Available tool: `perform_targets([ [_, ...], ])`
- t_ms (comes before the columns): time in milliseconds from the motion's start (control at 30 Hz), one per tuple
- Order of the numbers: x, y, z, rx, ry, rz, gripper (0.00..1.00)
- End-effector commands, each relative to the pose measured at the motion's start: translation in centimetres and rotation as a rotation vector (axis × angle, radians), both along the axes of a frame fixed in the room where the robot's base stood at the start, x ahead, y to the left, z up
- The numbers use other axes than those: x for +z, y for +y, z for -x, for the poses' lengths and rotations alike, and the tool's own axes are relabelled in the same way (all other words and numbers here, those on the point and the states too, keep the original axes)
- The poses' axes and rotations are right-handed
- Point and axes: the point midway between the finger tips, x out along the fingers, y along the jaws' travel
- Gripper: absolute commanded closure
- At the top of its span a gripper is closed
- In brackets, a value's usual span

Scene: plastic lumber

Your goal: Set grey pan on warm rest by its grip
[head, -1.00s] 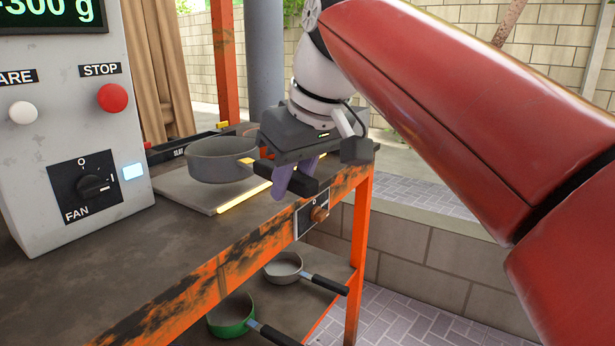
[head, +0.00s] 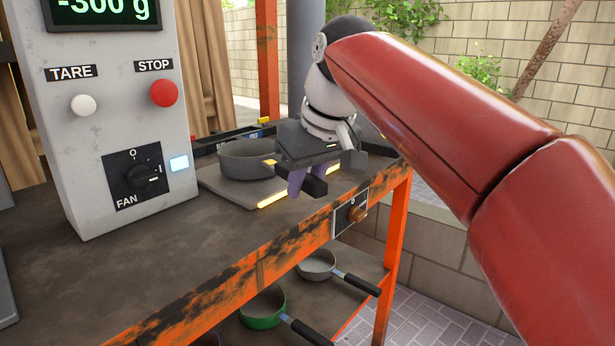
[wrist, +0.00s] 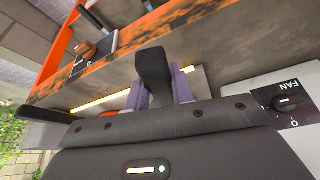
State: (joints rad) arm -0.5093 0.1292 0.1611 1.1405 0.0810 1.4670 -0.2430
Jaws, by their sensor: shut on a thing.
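The grey pan (head: 245,160) is at the warm rest, a flat grey plate (head: 228,190) with a glowing yellow front edge, on the bench top. In the head view the pan looks level; I cannot tell whether its base touches the plate. My gripper (head: 298,182), with purple fingers, is shut on the pan's black grip (head: 316,186). In the wrist view the grip (wrist: 154,75) stands between the purple fingers (wrist: 160,90). The pan's bowl is hidden there behind the gripper housing.
A control box (head: 115,120) with TARE, STOP and FAN controls stands left of the plate. A knob (head: 357,213) is on the orange front rail. A light grey pan (head: 316,264) and a green pan (head: 262,308) are on the lower shelf. The bench front is clear.

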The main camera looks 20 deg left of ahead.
Motion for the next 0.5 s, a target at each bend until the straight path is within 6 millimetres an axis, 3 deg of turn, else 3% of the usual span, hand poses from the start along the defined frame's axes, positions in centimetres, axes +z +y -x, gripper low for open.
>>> perform_targets([
  [367, -0.14, -0.01, 0.02, 0.0, -0.003, -0.002, 1.0],
  [400, -0.14, -0.01, 0.02, 0.001, -0.002, -0.001, 0.71],
  [500, -0.16, -0.02, 0.03, 0.001, -0.002, -0.001, 0.58],
])
